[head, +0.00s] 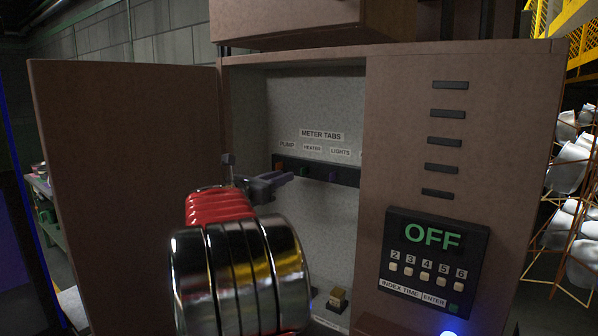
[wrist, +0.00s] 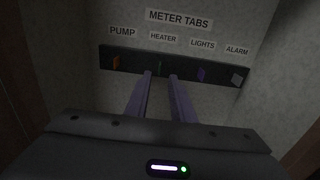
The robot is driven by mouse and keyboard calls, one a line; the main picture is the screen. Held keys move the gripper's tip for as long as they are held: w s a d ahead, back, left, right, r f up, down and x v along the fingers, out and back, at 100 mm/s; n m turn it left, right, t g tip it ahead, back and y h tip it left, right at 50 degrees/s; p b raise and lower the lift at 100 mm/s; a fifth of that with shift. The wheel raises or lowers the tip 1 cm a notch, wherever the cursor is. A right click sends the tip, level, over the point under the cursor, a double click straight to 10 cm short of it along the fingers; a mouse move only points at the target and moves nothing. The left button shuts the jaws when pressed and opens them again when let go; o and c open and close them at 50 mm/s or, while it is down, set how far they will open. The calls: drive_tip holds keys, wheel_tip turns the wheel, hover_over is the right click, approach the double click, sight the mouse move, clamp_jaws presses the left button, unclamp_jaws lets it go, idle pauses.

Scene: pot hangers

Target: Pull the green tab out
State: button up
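The green tab (wrist: 160,67) sits in the dark strip (wrist: 220,77) under the HEATER label, small and dim in the wrist view. In the head view the green tab (head: 305,171) is second from the left in the strip. My gripper (wrist: 160,76) is open, its two purple fingers parallel with a narrow gap. In the wrist view the fingertips appear just below the green tab, which lines up with the gap. In the head view my gripper (head: 287,178) points at the strip from the left. Whether the tips touch the tab cannot be told.
An orange tab (wrist: 116,63) is left of the green one; a purple tab (wrist: 201,75) and a pale tab (wrist: 237,79) are right. An open cabinet door (head: 130,190) stands left. The right panel holds a keypad (head: 433,262) reading OFF. A yellowish block (head: 337,299) sits low inside.

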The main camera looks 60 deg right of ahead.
sight(304, 171)
drive_tip(key=d, duration=0.3)
drive_tip(key=s+d, duration=0.1)
drive_tip(key=d, duration=0.5)
drive_tip(key=shift+s+d, duration=0.15)
drive_tip(key=shift+s, duration=0.1)
clamp_jaws()
idle(1.1)
